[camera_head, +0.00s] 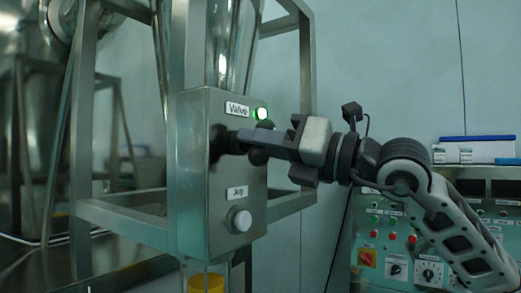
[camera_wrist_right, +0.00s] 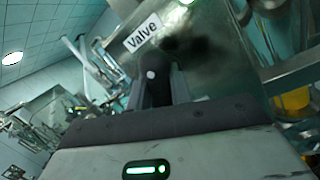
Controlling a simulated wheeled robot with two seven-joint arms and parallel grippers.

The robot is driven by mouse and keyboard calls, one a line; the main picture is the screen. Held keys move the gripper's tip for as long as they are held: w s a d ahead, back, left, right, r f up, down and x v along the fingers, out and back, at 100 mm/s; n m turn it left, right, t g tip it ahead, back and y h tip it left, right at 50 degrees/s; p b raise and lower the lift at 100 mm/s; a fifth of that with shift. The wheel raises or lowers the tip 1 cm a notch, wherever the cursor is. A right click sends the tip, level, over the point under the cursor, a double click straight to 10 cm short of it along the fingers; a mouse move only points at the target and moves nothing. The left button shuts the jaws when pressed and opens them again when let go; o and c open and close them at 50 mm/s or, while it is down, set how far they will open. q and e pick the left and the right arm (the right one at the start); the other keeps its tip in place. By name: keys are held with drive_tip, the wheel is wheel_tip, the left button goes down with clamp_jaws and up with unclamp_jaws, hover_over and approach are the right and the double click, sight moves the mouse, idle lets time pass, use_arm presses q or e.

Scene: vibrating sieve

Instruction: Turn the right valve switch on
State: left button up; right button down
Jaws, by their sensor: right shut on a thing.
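The valve switch is a black knob (camera_head: 219,145) on the face of a steel control box (camera_head: 190,215), below a white "Valve" label (camera_head: 237,109). A lamp (camera_head: 261,114) beside the label glows green. My right gripper (camera_head: 245,143) reaches in from the right and is shut on the switch, hiding part of it. In the right wrist view the dark switch (camera_wrist_right: 151,75), with a pale dot, shows at the gripper's fingers, below the "Valve" label (camera_wrist_right: 142,37). My left gripper is not in view.
A round white "Jog" button (camera_head: 240,220) is lower on the same box. Steel frame bars (camera_head: 307,65) stand around the box. At the right is a control panel (camera_head: 400,240) with several buttons and dials, partly behind my right arm.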

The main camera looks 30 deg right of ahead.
drive_tip(key=shift+m, duration=0.7)
drive_tip(key=c, duration=1.3)
unclamp_jaws()
